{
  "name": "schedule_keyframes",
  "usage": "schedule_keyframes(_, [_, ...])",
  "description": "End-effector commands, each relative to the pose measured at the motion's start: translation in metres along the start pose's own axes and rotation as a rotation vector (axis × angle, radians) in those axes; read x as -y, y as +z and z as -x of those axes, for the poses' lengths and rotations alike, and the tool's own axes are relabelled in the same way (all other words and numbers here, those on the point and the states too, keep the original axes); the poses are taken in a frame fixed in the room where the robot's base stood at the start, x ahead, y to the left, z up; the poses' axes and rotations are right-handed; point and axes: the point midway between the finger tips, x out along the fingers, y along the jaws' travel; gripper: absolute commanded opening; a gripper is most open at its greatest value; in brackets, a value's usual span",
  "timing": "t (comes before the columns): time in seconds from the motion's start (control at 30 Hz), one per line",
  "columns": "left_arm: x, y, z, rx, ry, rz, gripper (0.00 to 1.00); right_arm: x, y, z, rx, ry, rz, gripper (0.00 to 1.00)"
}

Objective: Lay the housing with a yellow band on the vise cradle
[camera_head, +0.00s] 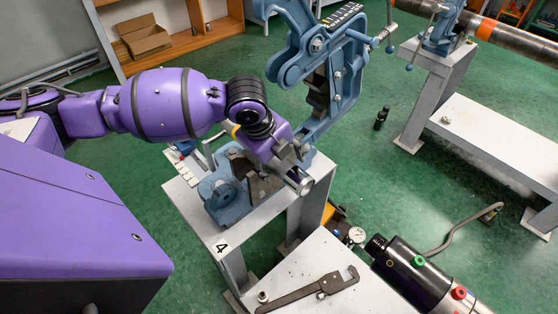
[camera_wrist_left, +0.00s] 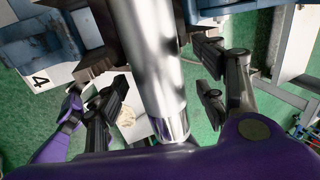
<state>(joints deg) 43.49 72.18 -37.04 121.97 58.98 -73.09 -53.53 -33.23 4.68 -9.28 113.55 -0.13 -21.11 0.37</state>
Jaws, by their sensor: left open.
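A shiny silver cylindrical housing (camera_wrist_left: 155,70) lies between the brown jaw blocks (camera_wrist_left: 95,65) of the vise in the left wrist view. Its near end (camera_head: 299,183) sticks out of the blue vise (camera_head: 230,203) in the head view. No yellow band shows on its visible part; the rest is hidden by my wrist and the vise. My left gripper (camera_wrist_left: 160,100) is open, its fingers on either side of the housing with gaps to it. It also shows over the vise in the head view (camera_head: 289,160). I cannot tell how the housing touches the cradle. My right gripper is not in view.
The tall blue vise frame (camera_head: 322,60) rises right behind my left wrist. Another vise (camera_head: 440,30) holds a pipe at top right. Green floor lies between.

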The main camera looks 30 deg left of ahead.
Motion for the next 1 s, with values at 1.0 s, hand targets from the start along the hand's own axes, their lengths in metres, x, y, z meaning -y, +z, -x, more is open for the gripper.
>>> schedule_keyframes(1.0, [0.000,0.000,0.120,0.000,0.001,0.000,0.64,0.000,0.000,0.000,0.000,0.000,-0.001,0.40])
